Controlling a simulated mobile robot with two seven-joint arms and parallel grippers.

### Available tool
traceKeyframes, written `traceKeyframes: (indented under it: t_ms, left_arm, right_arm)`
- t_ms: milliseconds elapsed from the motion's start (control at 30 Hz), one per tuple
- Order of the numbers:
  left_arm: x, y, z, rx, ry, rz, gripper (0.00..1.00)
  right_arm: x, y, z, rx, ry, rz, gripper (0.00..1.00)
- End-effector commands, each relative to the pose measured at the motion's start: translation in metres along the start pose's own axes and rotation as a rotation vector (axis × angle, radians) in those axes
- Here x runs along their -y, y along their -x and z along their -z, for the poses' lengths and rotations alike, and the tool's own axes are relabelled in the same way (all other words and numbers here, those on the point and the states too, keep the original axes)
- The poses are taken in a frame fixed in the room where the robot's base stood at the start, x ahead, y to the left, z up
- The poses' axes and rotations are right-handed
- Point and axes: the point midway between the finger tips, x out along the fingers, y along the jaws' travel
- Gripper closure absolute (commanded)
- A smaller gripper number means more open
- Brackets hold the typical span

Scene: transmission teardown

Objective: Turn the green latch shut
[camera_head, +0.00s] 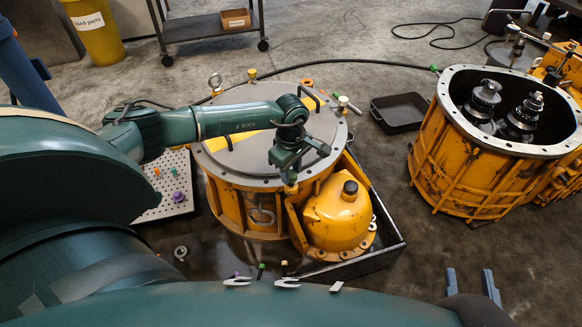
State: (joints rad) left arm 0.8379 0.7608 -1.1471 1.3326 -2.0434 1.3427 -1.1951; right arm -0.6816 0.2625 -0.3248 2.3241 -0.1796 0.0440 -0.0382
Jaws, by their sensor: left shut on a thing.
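My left gripper (290,181) comes in over the yellow drum housing (228,203) and points down at the front right edge of its grey lid (240,160). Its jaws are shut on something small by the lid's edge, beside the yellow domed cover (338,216). The gripper hides that thing, and I cannot make out its shape or colour. A small green-tipped part (335,95) shows at the lid's back right edge. I cannot tell whether it is the green latch. My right gripper (471,284) shows at the bottom right with its two fingers wide apart and empty.
A black tray (365,264) holds the domed cover. An open yellow housing (440,160) with gears stands at the right. A black bin (400,110) lies behind. A pegboard (150,206) is left of the drum. Small coloured-tipped parts (262,267) stand in front, partly hidden.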

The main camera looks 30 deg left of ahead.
Motion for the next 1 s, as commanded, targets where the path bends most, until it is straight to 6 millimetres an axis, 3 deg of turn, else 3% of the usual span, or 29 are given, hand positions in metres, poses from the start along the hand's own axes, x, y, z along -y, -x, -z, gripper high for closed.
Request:
traceKeyframes:
  t_ms: [400, 967, 1000]
  left_arm:
    - [-0.0003, 0.0012, 0.0009, -0.002, 0.203, -0.001, 0.92]
    - [-0.0005, 0.0006, 0.0009, -0.001, 0.236, -0.001, 0.92]
    - [-0.0004, 0.0006, 0.0009, -0.001, 0.236, -0.001, 0.69]
  right_arm:
    - [-0.0047, 0.0007, 0.0031, 0.053, -0.020, -0.007, 0.65]
    - [-0.0041, 0.0011, 0.0007, 0.068, -0.024, -0.007, 0.65]
    - [-0.0040, 0.0012, 0.0004, 0.068, -0.024, -0.007, 0.65]
